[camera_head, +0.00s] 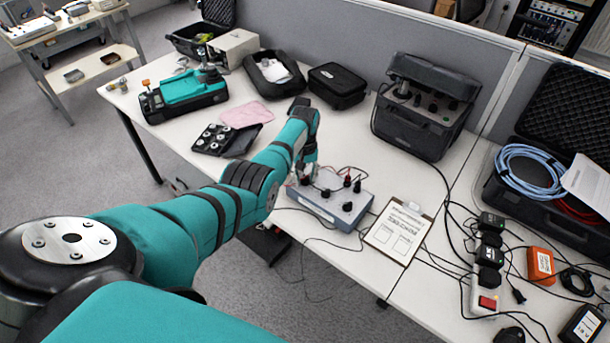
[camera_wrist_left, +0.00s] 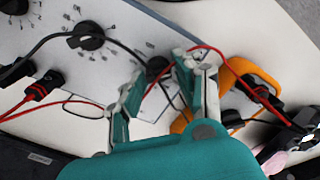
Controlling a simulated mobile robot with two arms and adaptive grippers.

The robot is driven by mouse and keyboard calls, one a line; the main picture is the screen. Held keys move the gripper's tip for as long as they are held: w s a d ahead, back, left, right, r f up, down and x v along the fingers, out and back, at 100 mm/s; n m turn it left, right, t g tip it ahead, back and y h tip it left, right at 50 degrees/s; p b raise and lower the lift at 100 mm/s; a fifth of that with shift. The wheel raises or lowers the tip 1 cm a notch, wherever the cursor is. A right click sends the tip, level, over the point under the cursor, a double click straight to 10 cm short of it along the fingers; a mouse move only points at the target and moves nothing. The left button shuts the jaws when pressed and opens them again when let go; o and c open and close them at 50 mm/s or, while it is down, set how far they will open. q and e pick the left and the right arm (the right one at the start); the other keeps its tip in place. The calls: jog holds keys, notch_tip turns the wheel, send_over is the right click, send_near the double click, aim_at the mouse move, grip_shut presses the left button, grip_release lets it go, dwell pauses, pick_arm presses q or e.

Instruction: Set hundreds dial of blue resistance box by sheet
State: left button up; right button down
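The blue-grey resistance box (camera_head: 318,206) lies on the white table, with dark dial knobs and leads on top. The instruction sheet (camera_head: 393,236) is on a clipboard to its right; its small print is unreadable here. My left gripper (camera_head: 303,178) points down over the box's left end. In the left wrist view, my left gripper (camera_wrist_left: 160,74) is open, its fingers apart, with a small dark knob (camera_wrist_left: 157,66) between the tips in the picture; contact cannot be told. A large dial knob (camera_wrist_left: 88,37) with scale marks sits left of the fingers. My right gripper is not in view.
Red and black leads (camera_wrist_left: 65,100) cross near the fingers. An orange-edged device (camera_wrist_left: 253,75) is close on the right in the left wrist view. A black instrument case (camera_head: 425,105) stands behind the box, and a power strip (camera_head: 485,290) with cables lies to the right.

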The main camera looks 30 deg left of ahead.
pick_arm(q)
grip_shut()
jog(key=shift+m, duration=0.3)
jog(key=m, duration=0.6)
jog(key=shift+d+p, duration=0.15)
jog(key=shift+p, duration=0.2)
jog(key=m, duration=0.5)
jog(key=shift+m, duration=0.4)
jog(key=m, duration=0.5)
jog(key=shift+d, duration=0.15)
jog(key=shift+m, duration=0.4)
jog(key=shift+o, duration=2.1)
grip_release()
